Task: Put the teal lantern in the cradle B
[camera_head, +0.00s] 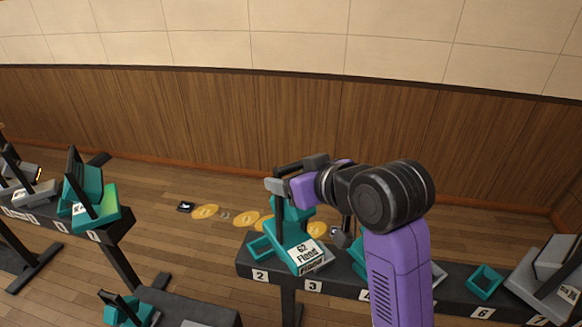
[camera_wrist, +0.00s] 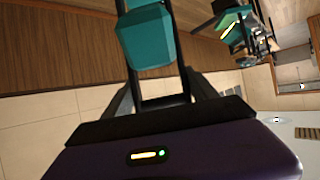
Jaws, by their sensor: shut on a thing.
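The teal lantern (camera_head: 289,228) with a white plate reading "62 Flood" is at the numbered dark rail, by labels 2 and 3. My gripper (camera_head: 288,182) is shut on its upper part. I cannot tell whether its base rests on the rail or is just above it. The lettered rail (camera_head: 116,229) is at the left in the head view. Its labels are too small to read surely, so I cannot pick out cradle B.
A teal and green lamp (camera_head: 98,207) stands at the right end of the lettered rail, grey lamps (camera_head: 36,190) further left. An empty teal holder (camera_head: 484,282) and a grey lamp (camera_head: 549,278) are at the right. Between the rails is open floor with yellow discs (camera_head: 205,212).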

